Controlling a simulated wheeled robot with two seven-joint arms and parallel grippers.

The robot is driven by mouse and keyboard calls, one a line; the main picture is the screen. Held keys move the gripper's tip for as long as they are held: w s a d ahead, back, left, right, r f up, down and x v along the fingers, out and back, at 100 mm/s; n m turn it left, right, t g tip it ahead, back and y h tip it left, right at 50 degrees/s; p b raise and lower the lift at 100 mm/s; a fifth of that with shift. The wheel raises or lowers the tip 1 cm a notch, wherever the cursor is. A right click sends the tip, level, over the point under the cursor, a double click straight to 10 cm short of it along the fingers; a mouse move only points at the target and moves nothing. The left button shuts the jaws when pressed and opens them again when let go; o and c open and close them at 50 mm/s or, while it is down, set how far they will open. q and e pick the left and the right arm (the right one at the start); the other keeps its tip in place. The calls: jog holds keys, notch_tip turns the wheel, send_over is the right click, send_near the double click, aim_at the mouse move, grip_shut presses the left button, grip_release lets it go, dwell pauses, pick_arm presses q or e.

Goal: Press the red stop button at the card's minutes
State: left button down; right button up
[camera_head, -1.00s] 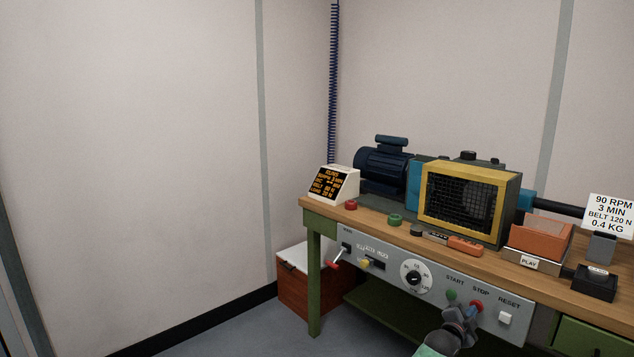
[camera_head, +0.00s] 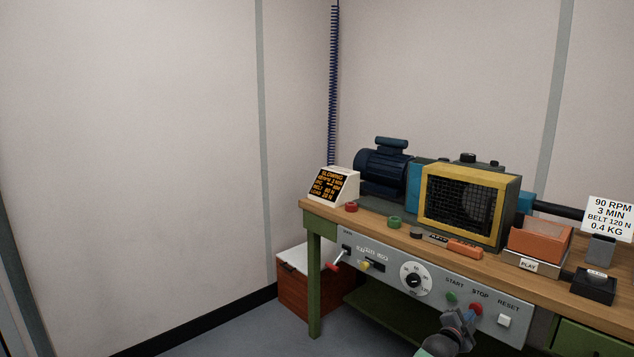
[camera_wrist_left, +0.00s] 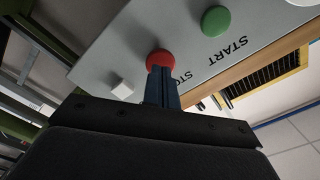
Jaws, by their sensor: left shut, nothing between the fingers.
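The red stop button (camera_head: 475,308) is on the grey front panel (camera_head: 425,281), between the green start button (camera_head: 451,297) and the white reset button (camera_head: 504,320). My left gripper (camera_head: 466,316) is shut and empty, its fingertips at the stop button. In the left wrist view the closed fingers (camera_wrist_left: 161,84) overlap the lower part of the red button (camera_wrist_left: 160,59); I cannot tell whether it is pushed in. The card (camera_head: 609,216) reads 90 RPM, 3 MIN, belt 120 N, 0.4 kg. The display (camera_head: 328,185) has orange text, its top line seeming to read "slowing". My right gripper is out of view.
The wooden bench (camera_head: 560,279) carries a blue motor (camera_head: 382,165), a yellow-framed guard (camera_head: 467,204) and an orange box (camera_head: 541,240). A dial (camera_head: 414,280) and levers sit left on the panel. A red box (camera_head: 303,291) stands on the floor.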

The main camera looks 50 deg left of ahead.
pick_arm(q)
jog(key=s+p, duration=0.2)
jog(key=s, duration=0.2)
jog(key=shift+s, duration=0.1)
dwell(0.8)
